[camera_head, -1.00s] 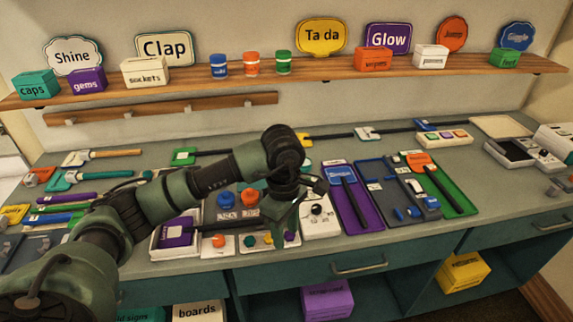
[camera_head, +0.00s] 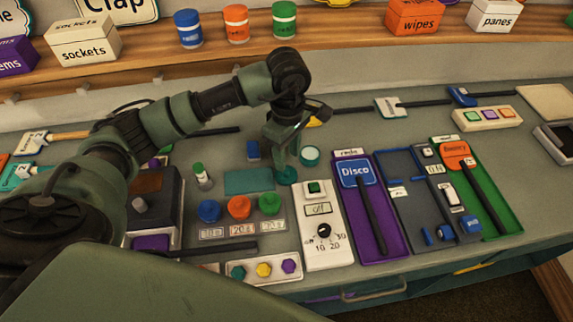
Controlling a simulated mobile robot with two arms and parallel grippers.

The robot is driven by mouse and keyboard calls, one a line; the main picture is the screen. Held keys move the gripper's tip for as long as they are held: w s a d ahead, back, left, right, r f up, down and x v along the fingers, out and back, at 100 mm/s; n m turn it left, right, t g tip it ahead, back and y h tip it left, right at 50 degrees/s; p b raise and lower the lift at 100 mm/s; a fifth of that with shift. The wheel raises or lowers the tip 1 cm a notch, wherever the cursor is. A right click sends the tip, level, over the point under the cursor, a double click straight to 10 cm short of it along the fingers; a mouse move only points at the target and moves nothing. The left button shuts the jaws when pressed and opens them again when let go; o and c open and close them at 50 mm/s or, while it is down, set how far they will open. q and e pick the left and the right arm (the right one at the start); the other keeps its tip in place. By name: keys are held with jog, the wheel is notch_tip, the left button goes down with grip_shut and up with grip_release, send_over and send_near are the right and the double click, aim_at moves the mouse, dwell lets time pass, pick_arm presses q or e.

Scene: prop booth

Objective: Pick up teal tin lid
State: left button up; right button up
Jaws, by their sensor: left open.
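The teal tin lid (camera_head: 287,176) looks like a small round teal disc on the grey worktop, left of the white control box's top end. My left gripper (camera_head: 284,164) points down right over it, with its jaws open. The fingers partly cover the lid, and I cannot tell whether they touch it. A small round pale tin (camera_head: 309,155) with a teal top or inside stands close by on the right. My right gripper is not in view.
A flat teal pad (camera_head: 248,181) and a blue block (camera_head: 252,150) lie left of the gripper. Blue, orange and green knobs (camera_head: 239,207) stand in front. A white control box (camera_head: 319,225) and a purple Disco tray (camera_head: 372,210) are to the right. The shelf (camera_head: 340,50) runs behind.

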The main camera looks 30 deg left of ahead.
aim_at(286, 173)
pick_arm(q)
jog(key=shift+s+f+p, duration=0.15)
jog(key=shift+f+p, duration=0.35)
jog(key=shift+f, duration=0.3)
jog(key=f, duration=0.1)
jog(key=f+p, duration=0.1)
jog(key=f, duration=0.1)
jog(key=shift+w+a+f+p, duration=0.3)
jog(key=shift+f, duration=0.5)
grip_shut()
